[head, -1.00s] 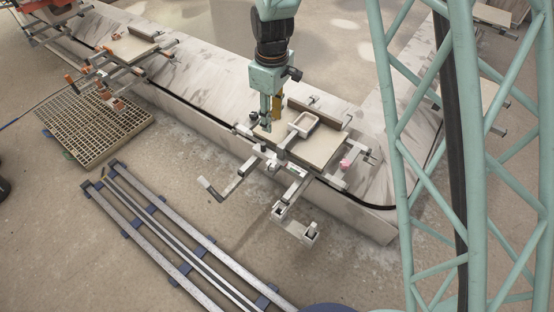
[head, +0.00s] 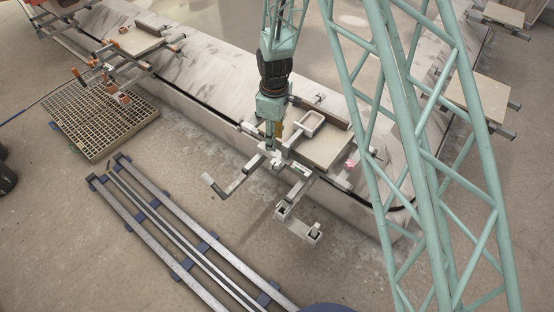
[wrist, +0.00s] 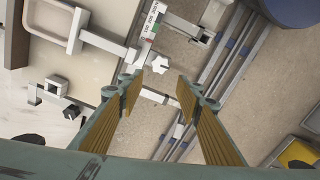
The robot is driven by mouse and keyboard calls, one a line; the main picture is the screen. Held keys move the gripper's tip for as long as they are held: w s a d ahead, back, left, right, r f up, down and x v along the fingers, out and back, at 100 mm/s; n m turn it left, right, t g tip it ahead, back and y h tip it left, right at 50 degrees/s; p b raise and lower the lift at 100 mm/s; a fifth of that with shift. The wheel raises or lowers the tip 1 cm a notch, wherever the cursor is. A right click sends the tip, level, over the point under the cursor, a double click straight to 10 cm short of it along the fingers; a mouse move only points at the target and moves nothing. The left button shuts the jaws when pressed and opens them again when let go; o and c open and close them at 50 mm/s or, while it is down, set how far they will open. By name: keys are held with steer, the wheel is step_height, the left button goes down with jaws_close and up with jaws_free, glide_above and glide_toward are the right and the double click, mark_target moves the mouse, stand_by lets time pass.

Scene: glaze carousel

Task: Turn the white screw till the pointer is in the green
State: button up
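The white screw (wrist: 160,64), a small star-shaped knob, shows in the wrist view just beyond my fingertips. Beside it is a narrow scale (wrist: 148,22) with white, green and red parts; the pointer is too small to read. My gripper (wrist: 157,90) is open, with its two yellow-padded fingers on either side of an empty gap. The screw lies ahead of this gap, apart from both fingers.
A board (head: 322,150) with a white rectangular frame (head: 312,123) lies on the fixture. A floor rail (head: 190,240) and a grating (head: 100,118) lie nearby.

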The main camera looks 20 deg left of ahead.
mark_target(275, 161)
stand_by(0.3)
steer(key=shift+f+b, duration=1.25)
steer(key=shift+f, duration=5.6)
steer(key=shift+c, duration=0.3)
steer(key=c, duration=0.5)
